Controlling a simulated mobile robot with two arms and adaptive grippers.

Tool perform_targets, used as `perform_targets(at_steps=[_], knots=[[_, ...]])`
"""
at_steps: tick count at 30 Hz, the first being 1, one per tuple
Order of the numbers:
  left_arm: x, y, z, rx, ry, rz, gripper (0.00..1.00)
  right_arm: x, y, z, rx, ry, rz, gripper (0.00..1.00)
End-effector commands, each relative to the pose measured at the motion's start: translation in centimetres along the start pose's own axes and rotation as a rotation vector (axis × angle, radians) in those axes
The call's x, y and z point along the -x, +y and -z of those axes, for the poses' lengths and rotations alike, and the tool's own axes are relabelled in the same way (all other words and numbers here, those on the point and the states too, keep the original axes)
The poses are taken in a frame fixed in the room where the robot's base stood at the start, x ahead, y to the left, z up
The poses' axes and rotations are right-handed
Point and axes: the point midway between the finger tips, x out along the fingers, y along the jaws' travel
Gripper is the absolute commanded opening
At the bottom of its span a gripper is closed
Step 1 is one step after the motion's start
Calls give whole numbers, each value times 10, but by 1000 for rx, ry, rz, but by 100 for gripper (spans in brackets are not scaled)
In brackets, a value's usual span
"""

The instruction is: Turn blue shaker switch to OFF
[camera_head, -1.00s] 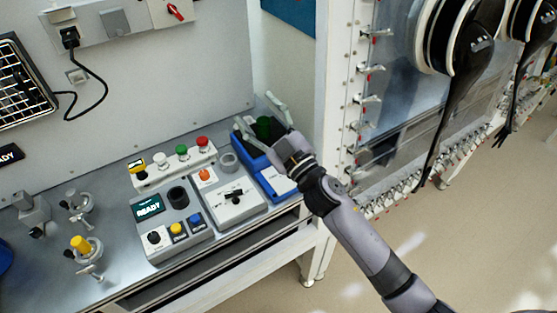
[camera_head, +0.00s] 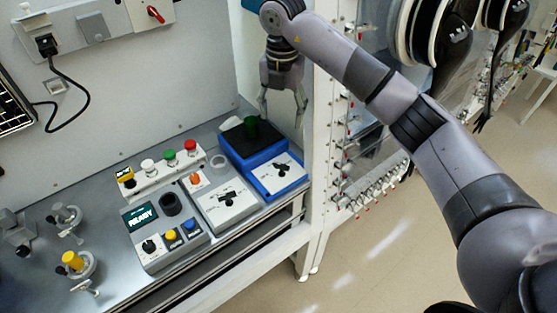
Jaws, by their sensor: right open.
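The switch's setting and labels are too small to read. My right gripper (camera_head: 281,115) points down above and behind the shaker's right side, fingers spread and empty. It appears apart from the shaker. My left gripper is out of view.
A white frame post (camera_head: 321,130) stands close on the right. Clamps stand at the left.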

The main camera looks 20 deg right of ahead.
Motion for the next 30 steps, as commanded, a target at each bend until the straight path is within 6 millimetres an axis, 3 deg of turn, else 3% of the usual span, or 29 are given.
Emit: perform_targets(at_steps=[5,24,30], knots=[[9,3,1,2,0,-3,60,-18,-2,0,-3,3,9,60],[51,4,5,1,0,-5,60,-148,-1,2,2,5,5,60],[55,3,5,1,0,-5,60,-169,-1,1,3,3,3,60]])
